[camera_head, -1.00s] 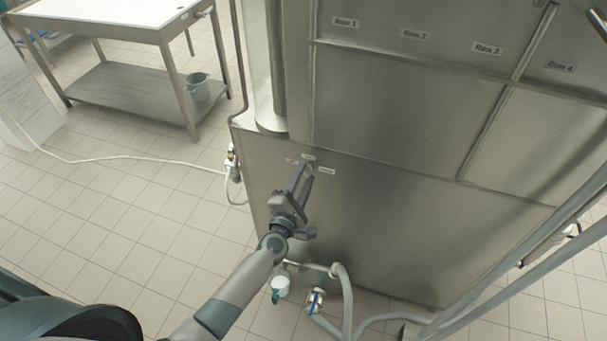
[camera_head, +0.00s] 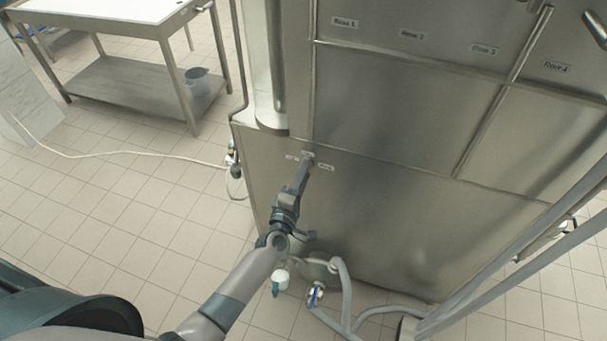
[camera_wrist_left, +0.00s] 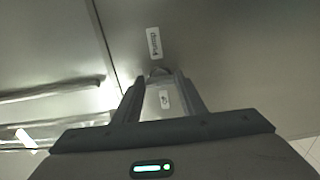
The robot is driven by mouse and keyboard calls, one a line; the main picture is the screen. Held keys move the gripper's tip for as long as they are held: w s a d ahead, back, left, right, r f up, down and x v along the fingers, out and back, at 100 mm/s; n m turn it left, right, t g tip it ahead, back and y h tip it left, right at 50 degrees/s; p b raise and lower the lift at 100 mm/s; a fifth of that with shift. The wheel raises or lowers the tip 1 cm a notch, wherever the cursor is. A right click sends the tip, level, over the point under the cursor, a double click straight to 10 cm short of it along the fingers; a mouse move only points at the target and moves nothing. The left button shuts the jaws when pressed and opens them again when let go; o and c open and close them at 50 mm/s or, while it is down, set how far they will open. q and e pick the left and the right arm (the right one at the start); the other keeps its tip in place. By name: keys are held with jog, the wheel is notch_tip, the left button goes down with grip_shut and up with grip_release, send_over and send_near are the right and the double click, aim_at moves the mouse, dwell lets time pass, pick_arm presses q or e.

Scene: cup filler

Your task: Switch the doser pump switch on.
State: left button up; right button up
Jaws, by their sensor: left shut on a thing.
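The doser pump switch (camera_wrist_left: 158,72) is a small rounded part on the metal cabinet panel, between small white labels. It shows at the tips of my left gripper in the left wrist view, and the fingers hide most of it. My left gripper (camera_head: 305,163) reaches up to the panel in the head view. Its fingers (camera_wrist_left: 160,80) are shut on the switch in the left wrist view. One white label (camera_wrist_left: 154,43) lies just beyond the fingertips and another (camera_wrist_left: 164,99) shows between the fingers. Which way the switch is turned cannot be told. My right gripper is not in view.
The steel cabinet (camera_head: 400,215) fills the middle and right. Grey hoses (camera_head: 346,290) and a white and teal fitting (camera_head: 280,281) are low at its front. A steel table (camera_head: 125,85) with a bucket (camera_head: 197,80) stands at the back left. A pale cable crosses the floor.

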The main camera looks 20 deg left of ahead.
pick_arm(q)
jog(key=shift+f, duration=0.1)
jog(key=o, duration=1.1)
jog(key=shift+c, duration=0.2)
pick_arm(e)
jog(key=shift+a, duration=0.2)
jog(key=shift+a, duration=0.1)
pick_arm(q)
jog(key=shift+s, duration=0.15)
jog(key=s+b, duration=0.3)
jog(key=s, duration=1.4)
jog(key=shift+a+b, duration=0.25)
jog(key=shift+b, duration=0.1)
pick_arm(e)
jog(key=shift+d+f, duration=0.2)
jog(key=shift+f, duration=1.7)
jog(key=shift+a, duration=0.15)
